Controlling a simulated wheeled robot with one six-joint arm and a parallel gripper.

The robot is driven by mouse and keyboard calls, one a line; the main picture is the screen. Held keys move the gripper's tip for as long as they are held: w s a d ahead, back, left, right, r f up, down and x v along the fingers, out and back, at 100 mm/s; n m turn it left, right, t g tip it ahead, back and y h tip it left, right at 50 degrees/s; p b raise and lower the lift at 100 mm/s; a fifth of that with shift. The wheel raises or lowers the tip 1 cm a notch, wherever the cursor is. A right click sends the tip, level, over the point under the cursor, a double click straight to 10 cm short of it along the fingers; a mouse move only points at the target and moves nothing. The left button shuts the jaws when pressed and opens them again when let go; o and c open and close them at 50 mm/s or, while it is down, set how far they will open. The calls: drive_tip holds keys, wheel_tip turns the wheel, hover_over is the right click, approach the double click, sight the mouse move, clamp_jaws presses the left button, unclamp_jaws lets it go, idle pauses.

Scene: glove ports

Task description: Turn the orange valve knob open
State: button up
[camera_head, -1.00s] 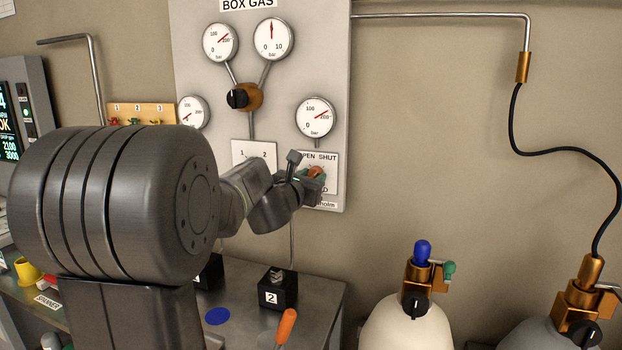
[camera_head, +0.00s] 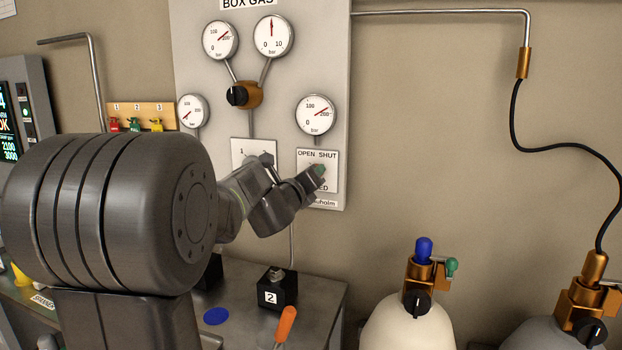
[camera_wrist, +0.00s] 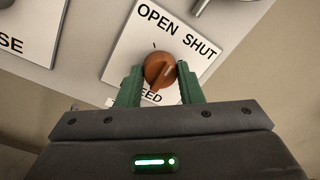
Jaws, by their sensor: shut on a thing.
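The orange valve knob (camera_wrist: 159,70) sits on a white plate (camera_wrist: 125,60) lettered OPEN on the left and SHUT on the right. A short dark tick is above the knob, between the words. My gripper (camera_wrist: 160,84) is shut on the knob, with one green finger on each side of it. In the head view my gripper (camera_head: 319,171) is at the plate (camera_head: 331,185) on the gas panel and hides most of the knob. The lower lettering on the plate is partly covered. I cannot tell for sure which word the knob points to.
A round gauge (camera_head: 316,115) is just above the plate. Another white plate (camera_head: 243,150) is left of it, partly behind my wrist. A black block marked 2 (camera_head: 278,292) stands on the bench below. Gas cylinders (camera_head: 405,330) stand at the lower right.

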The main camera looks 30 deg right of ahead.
drive_tip(key=shift+n+t, duration=0.4)
drive_tip(key=shift+n, duration=4.1)
drive_tip(key=shift+f+n, duration=0.1)
drive_tip(key=shift+n, duration=0.2)
drive_tip(key=o, duration=1)
drive_tip(key=shift+s, duration=0.1)
drive_tip(key=v, duration=1.3)
drive_tip(key=shift+s+a, duration=0.25)
drive_tip(key=shift+s, duration=0.05)
drive_tip(key=x, duration=1.4)
